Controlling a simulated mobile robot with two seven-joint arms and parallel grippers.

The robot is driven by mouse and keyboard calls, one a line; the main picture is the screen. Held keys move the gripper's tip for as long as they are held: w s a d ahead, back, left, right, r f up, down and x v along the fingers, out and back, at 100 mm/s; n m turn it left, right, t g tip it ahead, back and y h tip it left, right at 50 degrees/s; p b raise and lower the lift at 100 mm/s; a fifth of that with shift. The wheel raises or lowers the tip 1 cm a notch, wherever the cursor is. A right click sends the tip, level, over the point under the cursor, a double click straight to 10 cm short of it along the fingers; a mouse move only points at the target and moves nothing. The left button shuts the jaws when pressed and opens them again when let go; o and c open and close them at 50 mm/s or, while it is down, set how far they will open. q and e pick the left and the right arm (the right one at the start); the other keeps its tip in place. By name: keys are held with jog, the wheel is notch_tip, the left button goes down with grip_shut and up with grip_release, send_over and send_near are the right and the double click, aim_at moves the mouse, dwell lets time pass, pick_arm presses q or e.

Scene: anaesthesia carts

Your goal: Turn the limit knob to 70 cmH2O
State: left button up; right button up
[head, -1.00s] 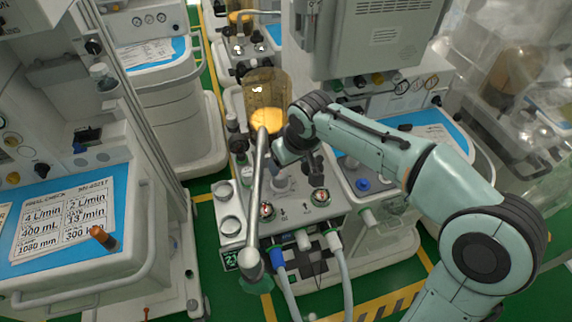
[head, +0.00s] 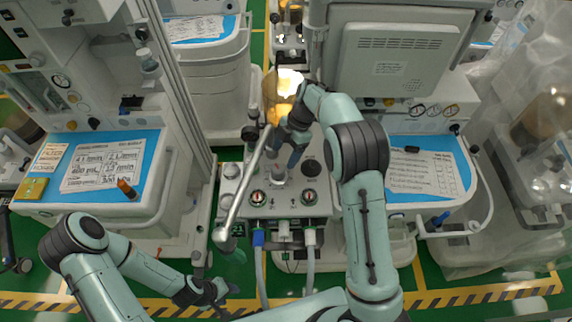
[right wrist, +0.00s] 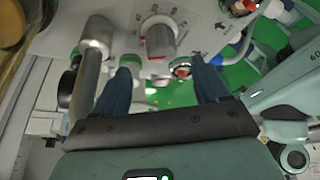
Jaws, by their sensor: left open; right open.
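A grey cylindrical knob with a red mark (right wrist: 160,40) stands up from the white valve panel in the right wrist view. In the head view, a grey knob (head: 278,178) shows on the panel below my right gripper (head: 285,150). My right gripper is open and empty, its dark blue fingers pointing at the panel. In the right wrist view the knob lies beyond and between the fingertips (right wrist: 161,68); contact is not visible. My left gripper (head: 214,292) is open, low and left of the panel, above the floor.
A metal tube (head: 246,175) runs along the panel's left side, close to the right gripper. An amber canister (head: 280,95) stands behind. Hoses (head: 310,262) hang from the panel front. A cart with a blue top (head: 110,185) stands left.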

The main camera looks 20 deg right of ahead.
aim_at(279, 167)
jog(key=x, duration=0.7)
jog(key=shift+s+a+f, duration=0.1)
jog(key=shift+a+f, duration=0.15)
jog(key=shift+c, duration=0.4)
jog(key=shift+s, duration=0.1)
jog(key=c, duration=1)
